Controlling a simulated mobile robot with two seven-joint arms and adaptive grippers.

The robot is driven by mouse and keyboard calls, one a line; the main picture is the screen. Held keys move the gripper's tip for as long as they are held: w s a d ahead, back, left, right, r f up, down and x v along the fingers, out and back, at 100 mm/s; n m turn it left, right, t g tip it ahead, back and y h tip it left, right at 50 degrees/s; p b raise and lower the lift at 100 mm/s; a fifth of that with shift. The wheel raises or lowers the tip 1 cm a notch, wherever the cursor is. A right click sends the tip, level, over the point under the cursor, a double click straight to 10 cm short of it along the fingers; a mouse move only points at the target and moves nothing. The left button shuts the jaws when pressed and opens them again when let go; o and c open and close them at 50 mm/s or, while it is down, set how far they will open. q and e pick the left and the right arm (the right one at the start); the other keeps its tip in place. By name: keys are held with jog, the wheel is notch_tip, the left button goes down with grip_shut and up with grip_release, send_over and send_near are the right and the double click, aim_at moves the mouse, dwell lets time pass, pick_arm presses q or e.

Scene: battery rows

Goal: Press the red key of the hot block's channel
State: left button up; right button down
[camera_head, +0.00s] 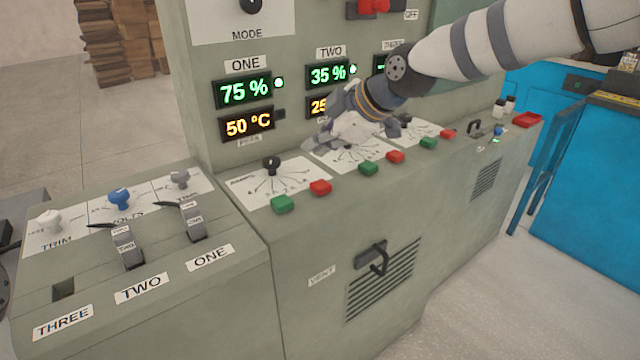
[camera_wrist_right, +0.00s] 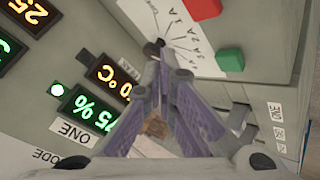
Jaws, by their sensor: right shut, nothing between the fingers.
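The console has a channel ONE display (camera_head: 246,92) reading 75 % and a 50 °C readout (camera_head: 249,124) below it. Channel TWO (camera_head: 328,74) reads 35 %, with a partly hidden readout starting with 25. Channel THREE's readouts are mostly hidden by my arm. Red keys stand under ONE (camera_head: 320,187), TWO (camera_head: 395,157) and THREE (camera_head: 446,134), each beside a green key. My right gripper (camera_head: 314,144) is shut and empty above the panel, between the dials of ONE and TWO. In the wrist view, ONE's red key (camera_wrist_right: 203,8) is at the top, beyond the fingertips. My left gripper is out of view.
Black dial knobs (camera_head: 271,164) stand behind the keys. A lower left panel carries coloured knobs (camera_head: 119,197) and levers (camera_head: 126,245). A vent handle (camera_head: 374,258) sticks out of the front. A red block (camera_head: 527,120) lies at the far right end.

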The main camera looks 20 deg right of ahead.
aim_at(319, 186)
notch_tip(319, 186, down, 4)
jog(key=shift+r, duration=0.1)
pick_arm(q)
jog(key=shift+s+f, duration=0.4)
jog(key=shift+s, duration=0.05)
pick_arm(e)
jog(key=shift+f, duration=0.55)
jog(key=shift+f, duration=0.1)
dwell(0.5)
jog(key=shift+f, duration=0.3)
jog(key=shift+f, duration=0.5)
dwell(0.7)
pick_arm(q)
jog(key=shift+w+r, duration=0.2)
pick_arm(e)
jog(key=shift+r, duration=0.9)
